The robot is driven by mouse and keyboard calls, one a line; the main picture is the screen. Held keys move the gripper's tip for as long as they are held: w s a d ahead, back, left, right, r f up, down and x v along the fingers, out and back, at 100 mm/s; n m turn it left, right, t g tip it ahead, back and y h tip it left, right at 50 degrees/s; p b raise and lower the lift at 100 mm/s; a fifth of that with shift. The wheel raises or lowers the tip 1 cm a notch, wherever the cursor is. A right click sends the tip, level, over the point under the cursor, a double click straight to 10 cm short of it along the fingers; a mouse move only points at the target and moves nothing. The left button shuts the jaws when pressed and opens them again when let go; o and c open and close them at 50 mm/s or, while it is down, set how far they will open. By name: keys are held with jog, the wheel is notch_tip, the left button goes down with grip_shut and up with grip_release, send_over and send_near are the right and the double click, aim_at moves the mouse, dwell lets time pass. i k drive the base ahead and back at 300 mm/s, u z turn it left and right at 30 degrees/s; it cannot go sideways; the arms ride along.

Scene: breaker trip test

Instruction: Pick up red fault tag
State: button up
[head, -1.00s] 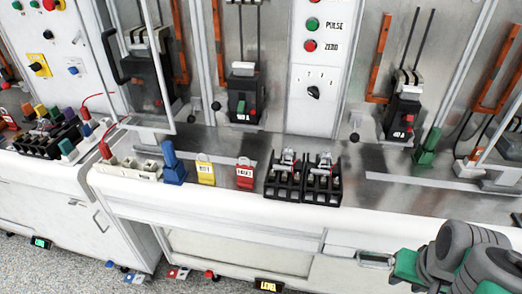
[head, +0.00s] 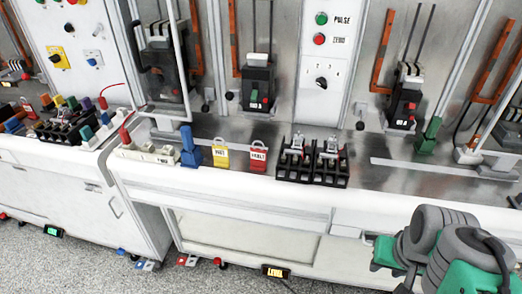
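The red fault tag (head: 258,157) stands on the metal bench top near its front edge. It has a white label band and a metal loop at its top. A yellow tag (head: 220,154) of the same shape stands just left of it, apart from it. My arm, in grey and green, shows at the lower right, well to the right of the red tag and in front of the bench. My gripper's fingertips cannot be made out.
A black double terminal block (head: 312,163) sits close to the right of the red tag. A blue piece (head: 189,146) stands left of the yellow tag. A green piece (head: 429,134) stands farther right. Breakers (head: 257,90) line the back panel. Bench top right of the block is mostly clear.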

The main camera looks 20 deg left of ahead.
aim_at(259, 157)
jog(key=i, duration=0.25)
jog(key=u, duration=1.65)
jog(key=k, duration=1.1)
jog(key=u, duration=1.3)
jog(key=i, duration=1.2)
jog(key=z, duration=0.6)
jog(key=i, duration=0.7)
